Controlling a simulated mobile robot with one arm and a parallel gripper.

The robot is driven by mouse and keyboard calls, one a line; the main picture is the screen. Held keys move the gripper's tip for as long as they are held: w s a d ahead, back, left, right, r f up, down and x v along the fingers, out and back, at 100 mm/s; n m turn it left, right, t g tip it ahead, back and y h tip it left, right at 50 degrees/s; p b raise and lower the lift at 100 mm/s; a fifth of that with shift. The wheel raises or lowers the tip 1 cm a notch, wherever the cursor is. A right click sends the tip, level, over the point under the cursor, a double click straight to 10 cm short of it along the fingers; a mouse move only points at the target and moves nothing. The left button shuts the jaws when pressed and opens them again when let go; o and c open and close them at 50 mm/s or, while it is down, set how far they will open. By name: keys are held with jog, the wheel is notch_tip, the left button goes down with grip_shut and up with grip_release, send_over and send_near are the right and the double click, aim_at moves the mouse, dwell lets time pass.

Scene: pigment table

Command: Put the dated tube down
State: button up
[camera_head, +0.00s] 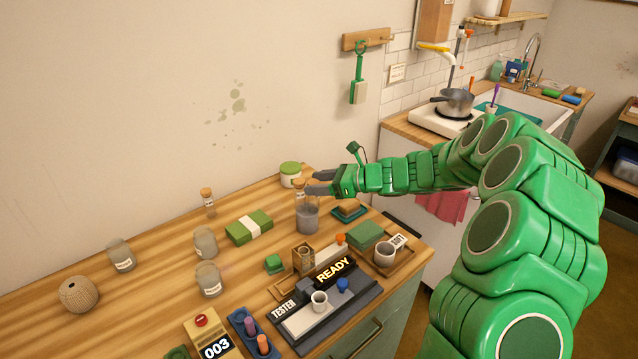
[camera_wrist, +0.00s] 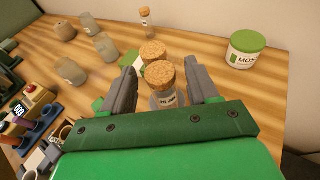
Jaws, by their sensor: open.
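My gripper (camera_head: 318,183) is open at the glass holder (camera_head: 308,220) with grey contents. In the wrist view, a corked tube (camera_wrist: 165,99) with a partly readable label stands between the fingers (camera_wrist: 163,92). I cannot tell whether the fingers touch it. A second cork (camera_wrist: 154,50) shows just beyond it. In the head view, a corked, labelled tube (camera_head: 300,190) shows at the holder's top beside my fingers; the tubes' lower parts are hard to make out. Another corked tube (camera_head: 207,201) stands apart near the wall; it also shows in the wrist view (camera_wrist: 146,17).
A green-lidded jar (camera_head: 290,174) stands behind my gripper. The tester (camera_head: 325,308), reading READY, lies in front. Bare wood shows between the jars.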

jog(key=shift+d+r, duration=0.1)
jog(key=shift+r, duration=0.05)
jog(key=v, duration=1.2)
jog(key=s+a+r+n+g+h, duration=0.25)
jog(key=s+n, duration=0.35)
jog(key=s, duration=0.5)
jog(key=s+a+r+n+g+h, duration=0.25)
jog(key=s+n, duration=0.25)
jog(key=s, duration=0.7)
jog(key=s+d+f+n+h, duration=0.1)
jog(key=s+d+n+h, duration=0.3)
jog(key=s+d, duration=0.3)
jog(key=s+d+f+n+h, duration=0.1)
jog(key=s+d+n+h, duration=0.4)
jog(key=s, duration=1.2)
jog(key=d, duration=0.3)
jog(key=shift+d+f+n, duration=0.25)
jog(key=shift+f+n, duration=0.05)
